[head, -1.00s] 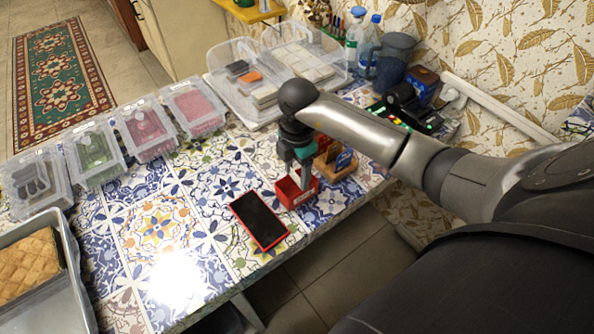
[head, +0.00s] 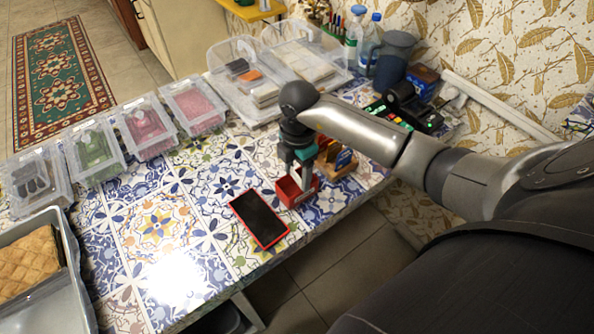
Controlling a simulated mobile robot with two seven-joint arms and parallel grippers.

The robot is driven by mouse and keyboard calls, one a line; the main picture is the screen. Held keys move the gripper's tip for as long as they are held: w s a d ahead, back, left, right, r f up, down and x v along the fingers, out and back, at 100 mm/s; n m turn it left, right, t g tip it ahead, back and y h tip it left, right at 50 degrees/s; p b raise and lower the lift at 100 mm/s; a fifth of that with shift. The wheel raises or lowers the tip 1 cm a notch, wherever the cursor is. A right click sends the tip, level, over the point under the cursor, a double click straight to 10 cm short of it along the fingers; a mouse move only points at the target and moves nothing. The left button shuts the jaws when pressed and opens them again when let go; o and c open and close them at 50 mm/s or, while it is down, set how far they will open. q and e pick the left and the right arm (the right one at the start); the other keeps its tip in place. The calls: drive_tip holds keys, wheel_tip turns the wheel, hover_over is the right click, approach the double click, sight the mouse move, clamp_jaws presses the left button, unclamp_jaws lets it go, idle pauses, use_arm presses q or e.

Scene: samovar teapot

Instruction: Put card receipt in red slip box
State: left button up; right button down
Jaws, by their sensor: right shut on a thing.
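The red slip box (head: 298,191) stands on the tiled table near its front edge, open at the top. My right gripper (head: 304,177) points down right over the box, with its fingertips at the box's opening. It is shut on a thin pale piece that I take to be the card receipt; the fingers hide most of it. I cannot tell how far the piece reaches into the box. My left gripper is out of view.
A red-edged phone (head: 259,218) lies left of the box. A wooden holder (head: 335,160) with cards stands close behind it on the right, and a card terminal (head: 404,105) farther back. The middle tiles are clear.

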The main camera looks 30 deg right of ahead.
drive_tip(key=shift+s+f, duration=0.5)
drive_tip(key=shift+f, duration=0.2)
drive_tip(key=shift+c, duration=0.2)
unclamp_jaws()
drive_tip(key=shift+o, duration=0.2)
drive_tip(key=shift+w+d, duration=0.15)
drive_tip(key=shift+w, duration=0.2)
drive_tip(key=shift+r, duration=0.2)
wheel_tip(320, 180, up, 7)
drive_tip(key=p, duration=0.7)
